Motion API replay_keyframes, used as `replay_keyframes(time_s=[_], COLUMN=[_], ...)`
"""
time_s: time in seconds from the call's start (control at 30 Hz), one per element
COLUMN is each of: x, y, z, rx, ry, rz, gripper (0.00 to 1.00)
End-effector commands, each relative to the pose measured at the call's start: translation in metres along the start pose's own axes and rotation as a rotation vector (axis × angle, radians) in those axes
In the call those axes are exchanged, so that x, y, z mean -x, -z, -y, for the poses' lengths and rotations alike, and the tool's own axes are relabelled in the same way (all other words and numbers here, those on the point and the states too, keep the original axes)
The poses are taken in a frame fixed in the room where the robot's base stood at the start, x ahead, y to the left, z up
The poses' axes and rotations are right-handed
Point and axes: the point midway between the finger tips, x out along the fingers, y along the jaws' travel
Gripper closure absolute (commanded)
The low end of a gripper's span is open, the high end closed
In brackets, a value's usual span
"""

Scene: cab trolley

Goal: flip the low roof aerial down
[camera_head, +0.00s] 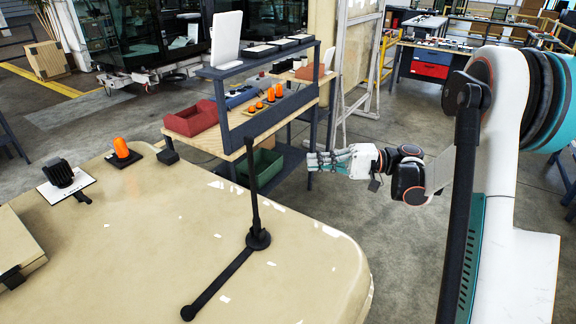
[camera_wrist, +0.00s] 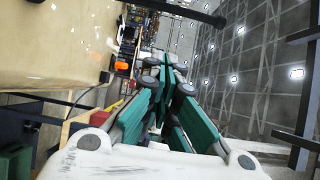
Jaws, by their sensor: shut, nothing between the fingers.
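The roof aerial is a thin black rod (camera_head: 254,195) standing nearly upright on a round black base on the beige cab roof (camera_head: 150,255). A black bar (camera_head: 222,283) lies along the roof from that base to a small round end piece at the lower left. My gripper (camera_head: 312,161) is shut and empty, to the right of the rod and beyond the roof edge, apart from the aerial, with its fingers pointing left. In the wrist view its teal fingers (camera_wrist: 165,75) come together, and a black rod (camera_wrist: 175,9), seemingly the aerial, crosses the top.
An orange beacon (camera_head: 121,148) and a black lamp (camera_head: 60,173) stand at the roof's left. Behind the roof is a shelved trolley (camera_head: 262,120) with a red bin (camera_head: 192,119) and small orange lamps. Open floor (camera_head: 420,255) lies right of the roof.

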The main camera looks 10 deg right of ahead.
Motion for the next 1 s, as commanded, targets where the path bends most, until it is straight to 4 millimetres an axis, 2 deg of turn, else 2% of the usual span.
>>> replay_keyframes(time_s=[0.17,0.53,0.73,1.0], x=[-0.026,-0.098,-0.116,-0.123], y=[-0.001,-0.001,-0.021,-0.029], z=[-0.001,-0.001,-0.001,0.000], rx=[0.000,0.000,0.000,0.000], ry=[0.000,-0.001,-0.001,-0.001], rz=[0.004,0.003,0.001,0.000], gripper=[1.00,1.00,1.00,1.00])
